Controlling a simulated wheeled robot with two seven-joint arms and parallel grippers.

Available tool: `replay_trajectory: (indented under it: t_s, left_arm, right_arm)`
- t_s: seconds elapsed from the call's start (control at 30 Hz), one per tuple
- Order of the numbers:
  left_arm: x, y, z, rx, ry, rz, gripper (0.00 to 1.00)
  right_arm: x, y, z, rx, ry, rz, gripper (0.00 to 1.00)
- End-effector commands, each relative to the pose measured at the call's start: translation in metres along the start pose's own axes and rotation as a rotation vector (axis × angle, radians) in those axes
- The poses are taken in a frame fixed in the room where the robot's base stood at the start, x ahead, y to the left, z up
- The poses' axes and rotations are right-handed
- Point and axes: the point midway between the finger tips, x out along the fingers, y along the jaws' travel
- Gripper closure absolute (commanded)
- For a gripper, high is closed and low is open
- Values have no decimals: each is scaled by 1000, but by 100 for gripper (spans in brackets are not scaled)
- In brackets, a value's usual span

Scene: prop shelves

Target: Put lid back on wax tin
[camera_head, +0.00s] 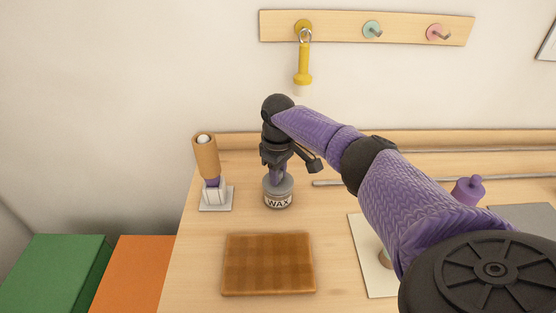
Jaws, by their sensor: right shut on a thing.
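The wax tin (278,200) is a small grey tin with a pale label reading "WAX". It stands upright on the wooden table behind the cutting board. My right gripper (277,177) points down directly over the tin and is shut on the lid (278,185), a grey round piece at the tin's top. The fingers hide much of the lid, and I cannot tell whether it rests fully on the tin or sits slightly above it. My left gripper is not in view.
A brown board (268,264) lies in front of the tin. A white stand with a tan-topped tool (206,158) is at its left. A purple knobbed object (468,190) and a pale mat (367,262) are at right. A yellow tool (303,65) hangs from the peg rail (335,29).

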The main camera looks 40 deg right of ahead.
Motion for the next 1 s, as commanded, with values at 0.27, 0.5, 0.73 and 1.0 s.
replay_trajectory:
  t_s: [0.27,0.5,0.73,1.0]
  left_arm:
    - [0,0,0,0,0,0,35]
    - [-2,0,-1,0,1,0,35]
    - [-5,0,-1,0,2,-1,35]
    - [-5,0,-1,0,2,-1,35]
  right_arm:
    - [0,0,0,-1,0,1,100]
    - [0,0,0,-2,0,1,100]
    - [0,0,-1,-1,1,0,100]
    - [1,0,0,-1,1,1,66]
